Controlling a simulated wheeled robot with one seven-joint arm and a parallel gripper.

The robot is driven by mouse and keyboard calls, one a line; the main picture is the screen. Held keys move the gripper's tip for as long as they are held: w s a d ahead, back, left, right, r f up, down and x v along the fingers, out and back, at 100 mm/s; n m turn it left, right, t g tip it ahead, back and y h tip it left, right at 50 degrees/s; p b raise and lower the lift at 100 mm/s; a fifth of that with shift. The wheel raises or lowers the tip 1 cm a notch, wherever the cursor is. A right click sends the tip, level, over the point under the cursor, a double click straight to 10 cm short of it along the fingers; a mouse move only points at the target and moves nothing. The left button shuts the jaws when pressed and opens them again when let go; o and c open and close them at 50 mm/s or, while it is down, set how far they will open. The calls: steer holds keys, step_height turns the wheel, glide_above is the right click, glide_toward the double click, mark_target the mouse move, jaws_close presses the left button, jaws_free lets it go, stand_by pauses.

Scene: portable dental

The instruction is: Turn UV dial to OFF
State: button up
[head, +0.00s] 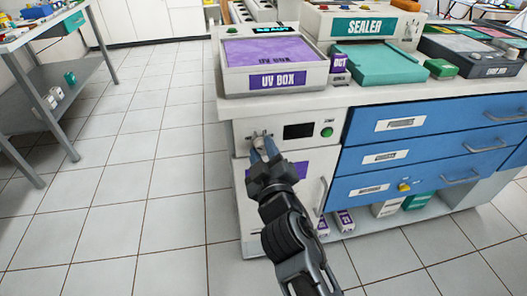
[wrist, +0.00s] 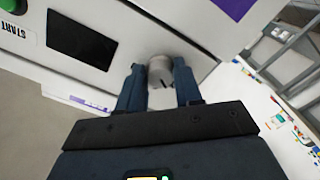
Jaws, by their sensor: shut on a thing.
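The dial (wrist: 160,70) is a short light-grey knob with a dark pointer mark, on the white front panel (head: 240,140) below the counter. My gripper (head: 264,150) reaches this panel left of a dark display (head: 298,131) and a green button (head: 326,132). In the wrist view, its two blue fingers (wrist: 159,86) stand on either side of the dial, shut on it. The fingers mostly hide the dial in the head view. The printed dial positions are too small to read, so I cannot tell which one the pointer meets.
A purple-lidded UV box (head: 275,54) stands on the counter (head: 350,97) above. Blue drawers (head: 440,140) with protruding handles are to the right. A grey-legged table (head: 45,60) stands at the left. The tiled floor (head: 150,150) between them is clear.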

steer(key=o, duration=1)
steer(key=shift+v, duration=3.95)
